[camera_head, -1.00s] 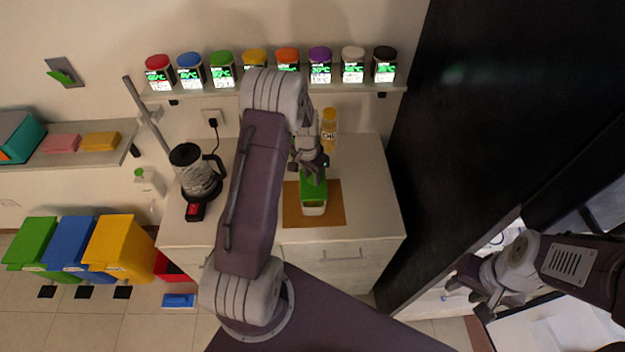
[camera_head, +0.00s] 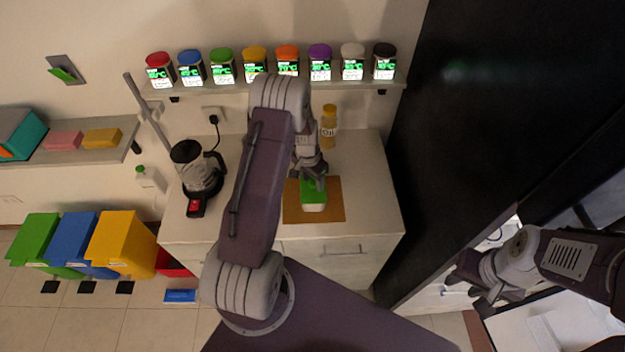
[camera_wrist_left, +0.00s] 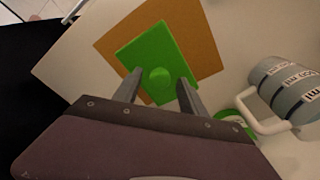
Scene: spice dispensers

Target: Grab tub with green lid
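The tub with the green lid (camera_head: 313,196) stands on a brown-orange board (camera_head: 332,212) on the white counter. In the left wrist view its green lid (camera_wrist_left: 150,55) shows from above, with a round green knob (camera_wrist_left: 160,84). My left gripper (camera_head: 314,183) is above the lid and hides part of it. In the left wrist view its fingers (camera_wrist_left: 156,91) are apart, one on each side of the knob; I cannot tell if they touch it. My right gripper (camera_head: 474,291) is open and empty at the lower right, far from the tub.
A blender (camera_head: 200,172) stands left on the counter. A yellow-capped bottle (camera_head: 328,128) stands behind the board. A shelf (camera_head: 270,88) above holds several spice jars. A tall black panel (camera_head: 440,150) borders the counter on the right. A grey mug-like thing (camera_wrist_left: 285,90) shows in the wrist view.

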